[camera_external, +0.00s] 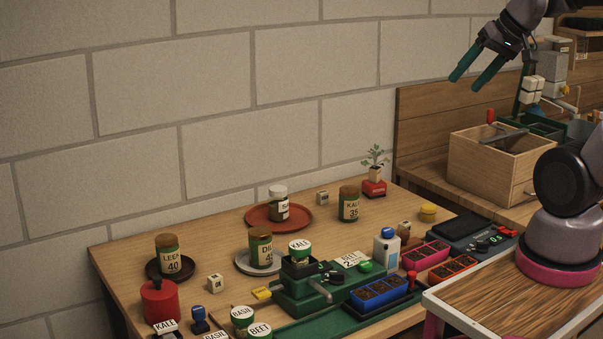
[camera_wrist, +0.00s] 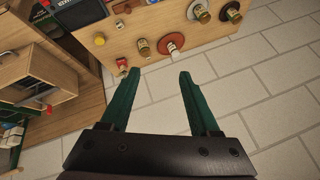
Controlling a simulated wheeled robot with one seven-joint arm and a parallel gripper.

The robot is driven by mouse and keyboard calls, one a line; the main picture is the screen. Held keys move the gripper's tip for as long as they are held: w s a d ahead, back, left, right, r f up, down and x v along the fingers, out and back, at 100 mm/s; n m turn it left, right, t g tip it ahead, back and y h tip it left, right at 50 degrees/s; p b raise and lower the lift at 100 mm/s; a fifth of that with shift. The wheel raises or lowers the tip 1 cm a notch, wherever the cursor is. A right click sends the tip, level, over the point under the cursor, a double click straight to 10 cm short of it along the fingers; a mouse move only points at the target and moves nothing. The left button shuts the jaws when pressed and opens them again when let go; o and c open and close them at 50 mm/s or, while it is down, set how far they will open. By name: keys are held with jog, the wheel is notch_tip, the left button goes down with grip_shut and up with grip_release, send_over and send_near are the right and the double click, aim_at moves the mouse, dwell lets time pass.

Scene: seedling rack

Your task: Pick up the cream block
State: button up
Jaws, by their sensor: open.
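Small pale cubes with dark marks stand on the wooden table in the external view. One cream block (camera_external: 215,283) is at the front left, between the dark saucer and the green machine. Another pale cube (camera_external: 322,198) is at the back, between the red saucer and a kale jar. I cannot tell which one the task means. My gripper (camera_external: 465,83) is open and empty, high above the right side, far from all the cubes. In the wrist view its green fingers (camera_wrist: 160,75) are spread, with nothing between them.
Jars stand on a dark saucer (camera_external: 152,267), a red saucer (camera_external: 250,217) and a pale saucer (camera_external: 239,262). A green machine (camera_external: 290,300), seedling trays (camera_external: 448,268) and a potted plant (camera_external: 375,174) crowd the table. A wooden crate (camera_external: 470,165) stands at right.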

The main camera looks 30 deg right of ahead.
jog(key=n+g+h, duration=0.2)
jog(key=n+g, duration=0.5)
jog(key=n, duration=1.7)
send_over(405, 223)
notch_tip(405, 223, down, 38)
jog(key=shift+w+a+f, duration=0.1)
jog(key=shift+a, duration=0.05)
jog(key=shift+f, duration=3.1)
grip_shut()
